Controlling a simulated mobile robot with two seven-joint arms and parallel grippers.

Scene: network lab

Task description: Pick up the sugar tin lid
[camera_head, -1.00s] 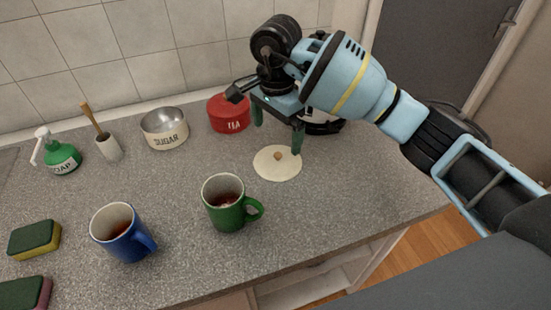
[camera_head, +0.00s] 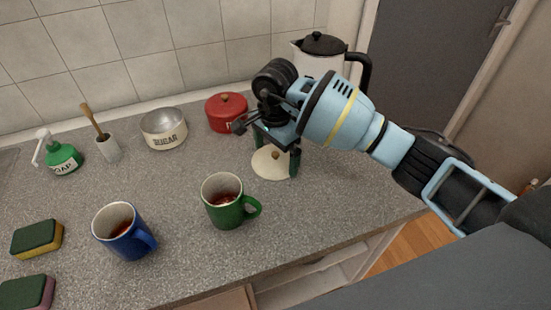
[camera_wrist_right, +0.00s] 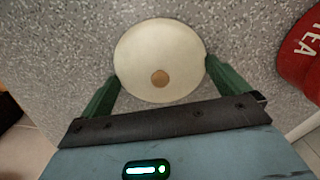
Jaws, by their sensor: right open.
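The sugar tin lid (camera_head: 270,163) is a cream disc with a small brown knob, lying flat on the grey counter. It also shows in the right wrist view (camera_wrist_right: 160,48), with its knob (camera_wrist_right: 160,78) nearest the gripper. My right gripper (camera_head: 275,168) is open, and its green fingers straddle the lid. In the right wrist view the fingertips (camera_wrist_right: 160,75) are at either side of the lid, and nothing is held. I cannot tell whether they touch the rim. The open sugar tin (camera_head: 165,139) stands at the back, left of the lid. My left gripper is not in view.
A red tea tin (camera_head: 226,118) stands behind the lid. A green mug (camera_head: 222,213) is close in front of it, and a blue mug (camera_head: 118,244) is further left. A kettle (camera_head: 312,62) stands behind my right arm.

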